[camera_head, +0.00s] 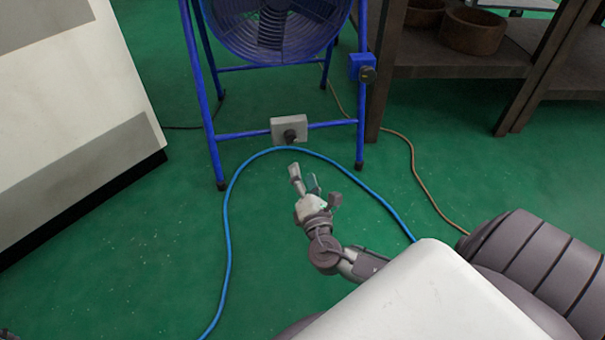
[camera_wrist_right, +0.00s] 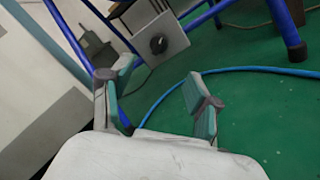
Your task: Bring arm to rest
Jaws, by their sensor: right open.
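My right gripper (camera_head: 317,181) is in the middle of the head view, low in front of a blue fan stand. It is open, and nothing is between its fingers. In the right wrist view its two green-padded fingers (camera_wrist_right: 160,98) stand apart. Beyond them is a grey box with a black knob (camera_wrist_right: 162,42), apart from the fingers. The same grey box (camera_head: 289,129) is fixed to the stand's lower crossbar in the head view.
The blue-framed fan (camera_head: 270,28) stands on the green floor. A blue hose (camera_head: 229,240) loops around my right gripper. A white cabinet (camera_head: 70,110) is at the left. A dark shelf (camera_head: 460,58) with brown bowls (camera_head: 473,32) is at the upper right. A brown cable (camera_head: 414,170) crosses the floor.

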